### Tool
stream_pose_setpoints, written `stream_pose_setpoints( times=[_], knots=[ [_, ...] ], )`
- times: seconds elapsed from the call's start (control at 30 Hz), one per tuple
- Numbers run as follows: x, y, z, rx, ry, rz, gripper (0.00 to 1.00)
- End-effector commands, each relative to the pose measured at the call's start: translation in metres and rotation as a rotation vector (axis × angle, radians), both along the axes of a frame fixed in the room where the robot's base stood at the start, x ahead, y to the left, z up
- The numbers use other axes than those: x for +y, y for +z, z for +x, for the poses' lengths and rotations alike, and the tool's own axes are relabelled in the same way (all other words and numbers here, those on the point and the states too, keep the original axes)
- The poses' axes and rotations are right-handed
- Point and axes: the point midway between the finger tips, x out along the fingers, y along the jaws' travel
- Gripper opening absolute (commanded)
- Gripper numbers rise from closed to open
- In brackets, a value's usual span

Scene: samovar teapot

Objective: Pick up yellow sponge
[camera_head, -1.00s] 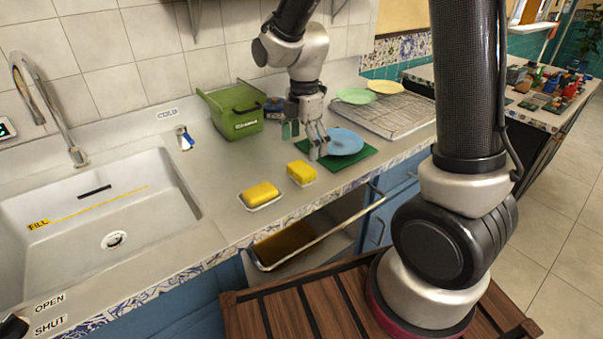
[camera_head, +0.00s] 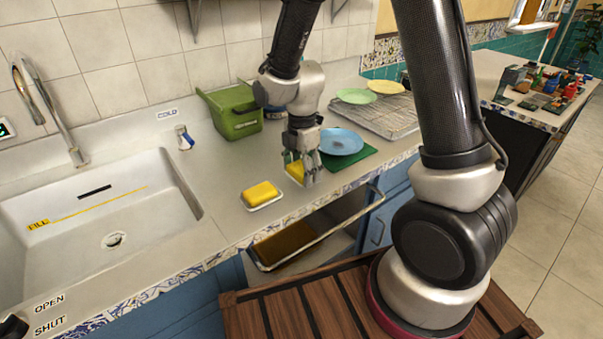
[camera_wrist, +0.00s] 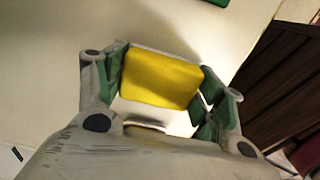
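A yellow sponge (camera_head: 295,174) is on the counter, partly hidden behind my gripper (camera_head: 302,167) in the head view.
A blue plate (camera_head: 341,141) on a green mat (camera_head: 358,158) is close on the right. A green bin (camera_head: 235,112) stands behind to the left. A rack (camera_head: 388,118) with plates is at the back right. The sink (camera_head: 70,225) is at the left, and an open drawer (camera_head: 300,240) is below the counter.

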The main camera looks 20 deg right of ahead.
Motion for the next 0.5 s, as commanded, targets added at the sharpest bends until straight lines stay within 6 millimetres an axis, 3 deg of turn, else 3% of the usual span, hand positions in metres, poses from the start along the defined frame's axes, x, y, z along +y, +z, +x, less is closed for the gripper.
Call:
stream_pose_setpoints(
  times=[0.37,0.5],
  knots=[
    [0.0,0.001,0.0,0.0,0.0,0.0,0.47],
    [0.001,0.014,0.001,-0.005,0.0,0.002,0.47]
  ],
)
